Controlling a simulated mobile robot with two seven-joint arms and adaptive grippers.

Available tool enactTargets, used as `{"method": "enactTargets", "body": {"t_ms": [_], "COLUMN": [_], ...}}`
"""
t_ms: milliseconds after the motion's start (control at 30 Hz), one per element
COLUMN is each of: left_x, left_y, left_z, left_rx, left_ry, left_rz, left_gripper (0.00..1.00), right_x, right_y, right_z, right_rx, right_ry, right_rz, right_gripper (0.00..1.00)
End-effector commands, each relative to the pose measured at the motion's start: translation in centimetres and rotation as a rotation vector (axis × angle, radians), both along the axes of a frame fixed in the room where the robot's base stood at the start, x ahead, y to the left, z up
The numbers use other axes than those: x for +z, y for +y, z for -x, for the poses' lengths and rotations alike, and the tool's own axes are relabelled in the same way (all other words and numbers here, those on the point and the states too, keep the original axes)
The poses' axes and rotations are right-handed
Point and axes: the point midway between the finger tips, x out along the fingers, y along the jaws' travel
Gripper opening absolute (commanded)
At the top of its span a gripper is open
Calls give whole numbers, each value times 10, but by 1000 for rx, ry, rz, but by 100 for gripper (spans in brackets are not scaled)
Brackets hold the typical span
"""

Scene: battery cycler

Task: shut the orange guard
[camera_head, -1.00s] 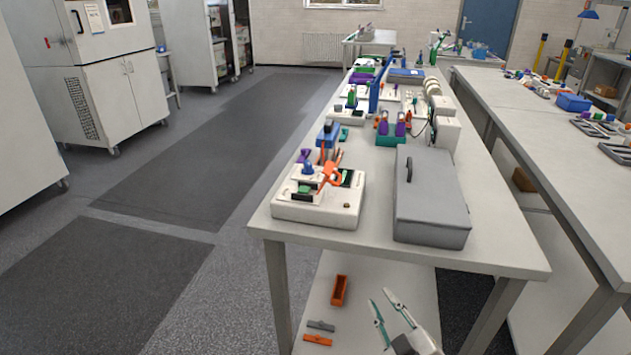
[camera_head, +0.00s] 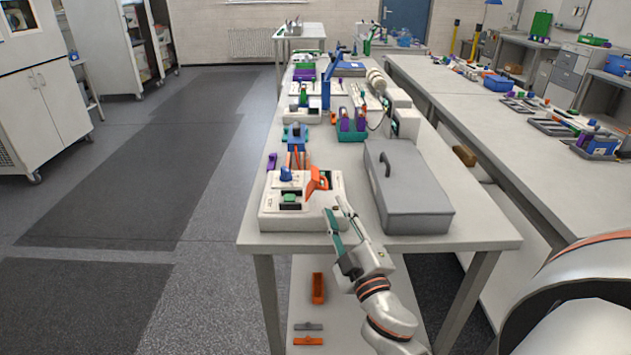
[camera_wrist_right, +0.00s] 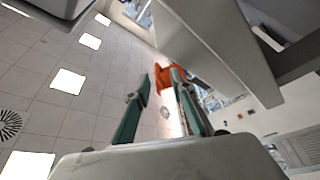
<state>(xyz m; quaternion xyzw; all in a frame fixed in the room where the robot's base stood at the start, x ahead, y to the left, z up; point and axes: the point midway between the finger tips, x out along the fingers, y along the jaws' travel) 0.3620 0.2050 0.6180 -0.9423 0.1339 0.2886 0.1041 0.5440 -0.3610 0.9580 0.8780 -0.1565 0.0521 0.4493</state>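The orange guard (camera_head: 318,181) stands raised at the right of the top of a white device (camera_head: 322,216), on the near end of the table. The device has a blue knob (camera_head: 286,174) and a green block (camera_head: 290,198) in a dark recess. My right gripper (camera_head: 338,216) is at the device's front right corner, below and nearer than the guard. Its fingers are apart and nothing shows held. In the right wrist view, an orange part (camera_wrist_right: 172,77), seemingly the guard, shows by the fingertips; contact cannot be told. My left gripper is not in view.
A grey case (camera_head: 410,190) with a dark handle stands close to the right of the device. Purple and green items (camera_head: 352,124) stand behind. An orange bin (camera_head: 318,288) lies on the lower shelf. The floor at the left is clear.

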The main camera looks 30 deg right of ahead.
Motion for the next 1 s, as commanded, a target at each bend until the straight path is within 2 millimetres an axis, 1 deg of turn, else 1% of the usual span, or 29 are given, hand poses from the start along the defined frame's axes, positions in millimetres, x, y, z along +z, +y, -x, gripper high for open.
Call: {"method": "enactTargets", "body": {"t_ms": [133,233,400,500,700,800,1000], "left_x": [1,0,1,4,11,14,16], "left_y": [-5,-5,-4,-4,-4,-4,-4], "left_z": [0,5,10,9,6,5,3], "left_rx": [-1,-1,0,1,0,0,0], "left_ry": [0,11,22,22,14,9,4], "left_rz": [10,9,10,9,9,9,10], "left_gripper": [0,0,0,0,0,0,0], "right_x": [4,7,15,18,21,22,21], "right_y": [-2,-3,-9,-12,-18,-19,-19], "right_z": [-1,-9,-32,-47,-68,-72,-74], "right_rx": [-5,-4,-4,-4,-4,-4,-4], "right_ry": [-6,-8,-8,-8,-5,-5,-4], "right_rz": [9,9,11,11,9,9,7], "right_gripper": [23,23,23,23,23,23,23]}}
